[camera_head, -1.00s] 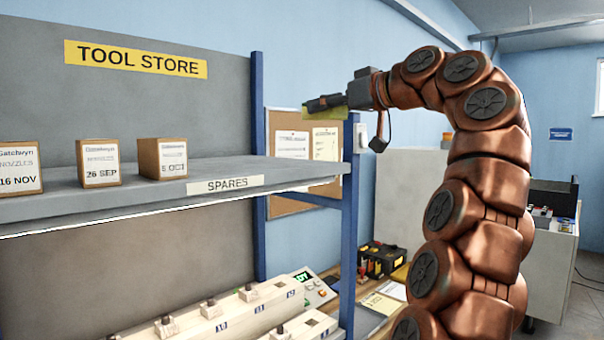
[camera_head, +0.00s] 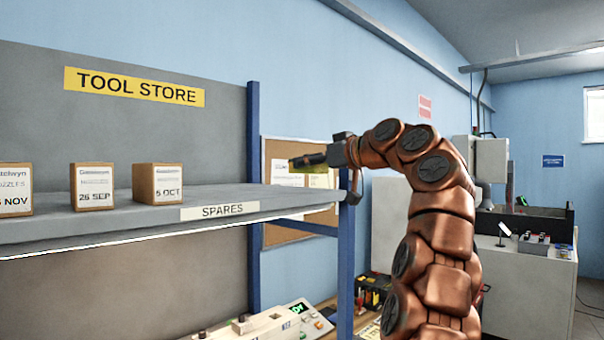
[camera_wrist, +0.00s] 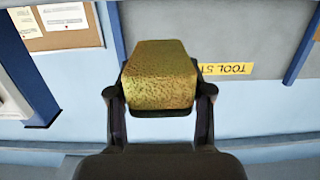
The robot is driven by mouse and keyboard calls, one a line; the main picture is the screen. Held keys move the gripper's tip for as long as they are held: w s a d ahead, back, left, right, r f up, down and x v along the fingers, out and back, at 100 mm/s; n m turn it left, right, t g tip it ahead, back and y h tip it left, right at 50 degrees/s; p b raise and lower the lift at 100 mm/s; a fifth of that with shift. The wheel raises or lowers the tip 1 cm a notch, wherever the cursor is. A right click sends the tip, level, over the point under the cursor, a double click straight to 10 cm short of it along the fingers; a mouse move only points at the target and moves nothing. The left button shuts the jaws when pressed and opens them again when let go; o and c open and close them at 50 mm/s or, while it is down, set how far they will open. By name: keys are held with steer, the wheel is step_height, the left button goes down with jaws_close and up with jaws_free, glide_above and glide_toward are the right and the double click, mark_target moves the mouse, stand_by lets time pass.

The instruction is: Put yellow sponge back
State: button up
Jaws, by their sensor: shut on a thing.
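The yellow sponge (camera_wrist: 160,75) is a speckled yellow block between the two fingers of my gripper (camera_wrist: 160,95) in the wrist view. The fingers touch it on both sides. In the head view my gripper (camera_head: 308,161) points left near the right end of the grey shelf (camera_head: 120,214). Only a small yellow edge of the sponge (camera_head: 294,164) shows there beside the dark fingers. The sponge is held in the air, higher in the picture than the shelf's surface.
Several small labelled boxes (camera_head: 157,184) stand on the left part of the shelf, which carries a SPARES label (camera_head: 220,211). The shelf's right half looks bare. A blue post (camera_head: 346,262) stands at its right end. A noticeboard (camera_head: 280,222) hangs behind.

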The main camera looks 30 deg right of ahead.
steer(key=w+p, duration=0.1)
steer(key=w, duration=0.1)
steer(key=w+d+p, duration=0.1)
steer(key=w, duration=0.1)
steer(key=w+d+p, duration=0.1)
steer(key=w+p, duration=0.1)
steer(key=w, duration=0.1)
steer(key=shift+w+d+f, duration=0.1)
steer(key=shift+d+f, duration=0.1)
steer(key=shift+f, duration=0.05)
steer(key=f+b, duration=0.3)
steer(key=f, duration=0.1)
steer(key=shift+w+f, duration=0.1)
steer(key=shift+w, duration=0.1)
steer(key=shift+s, duration=0.1)
steer(key=o, duration=0.8)
